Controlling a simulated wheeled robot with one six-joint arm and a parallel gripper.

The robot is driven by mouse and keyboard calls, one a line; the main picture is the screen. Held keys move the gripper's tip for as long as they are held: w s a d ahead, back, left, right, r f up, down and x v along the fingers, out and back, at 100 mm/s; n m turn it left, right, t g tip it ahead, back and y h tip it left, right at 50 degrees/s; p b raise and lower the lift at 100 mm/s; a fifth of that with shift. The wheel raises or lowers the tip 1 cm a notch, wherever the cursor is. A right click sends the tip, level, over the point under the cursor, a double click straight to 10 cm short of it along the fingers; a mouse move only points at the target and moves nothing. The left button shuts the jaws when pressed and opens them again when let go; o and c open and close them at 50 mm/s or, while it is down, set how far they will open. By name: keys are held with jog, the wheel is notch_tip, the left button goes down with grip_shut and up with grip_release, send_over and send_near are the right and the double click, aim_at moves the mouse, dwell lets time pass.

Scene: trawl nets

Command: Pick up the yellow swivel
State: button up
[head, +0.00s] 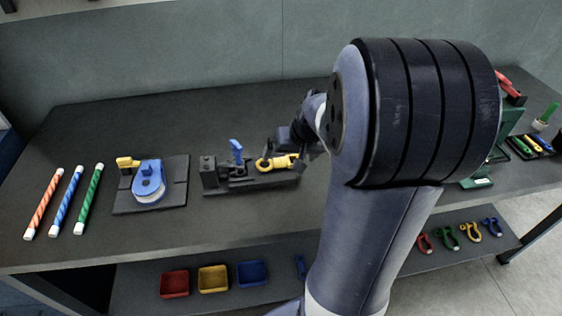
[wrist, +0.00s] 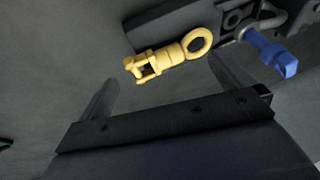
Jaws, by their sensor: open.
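The yellow swivel (head: 277,162) sits at the right part of a dark fixture (head: 222,184) on the table, with its ring end toward the left in the head view. In the wrist view the swivel (wrist: 166,60) lies ahead of my gripper (wrist: 160,88), ring end at the right and forked end at the left. The gripper is open and empty, its two fingers spread on either side below the swivel, apart from it. In the head view my arm hides much of the gripper (head: 302,135), which is close to the swivel's right end.
A blue handle (head: 236,150) stands on the fixture beside the swivel; it shows at right in the wrist view (wrist: 268,52). A blue spool device (head: 148,182) and striped rods (head: 66,200) lie left. Red, yellow and blue trays (head: 213,279) sit on the lower shelf.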

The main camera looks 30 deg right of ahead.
aim_at(286, 159)
jog(key=x, duration=0.4)
jog(key=shift+w+d, duration=0.15)
jog(key=shift+c, duration=0.4)
jog(key=shift+r, duration=0.1)
jog(key=c, duration=1.3)
notch_tip(286, 159, up, 10)
